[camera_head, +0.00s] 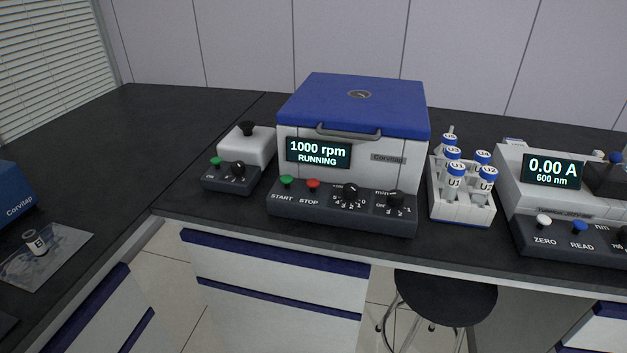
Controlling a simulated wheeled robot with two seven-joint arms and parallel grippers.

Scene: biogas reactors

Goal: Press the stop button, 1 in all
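The stop button is a small red knob (312,184) on the dark sloped front panel of a centrifuge (352,104), above the label STOP. A green start button (286,181) sits just left of it. The centrifuge has a closed blue lid, and its display (318,153) reads 1000 rpm RUNNING. Two dark dials are to the right of the buttons. Neither of my grippers shows in the head view.
A small vortex mixer (246,146) stands left of the centrifuge. A white rack (461,209) of blue-capped tubes and a photometer (553,190) stand to its right. A stool (445,297) is below the bench. The bench's left corner is mostly clear.

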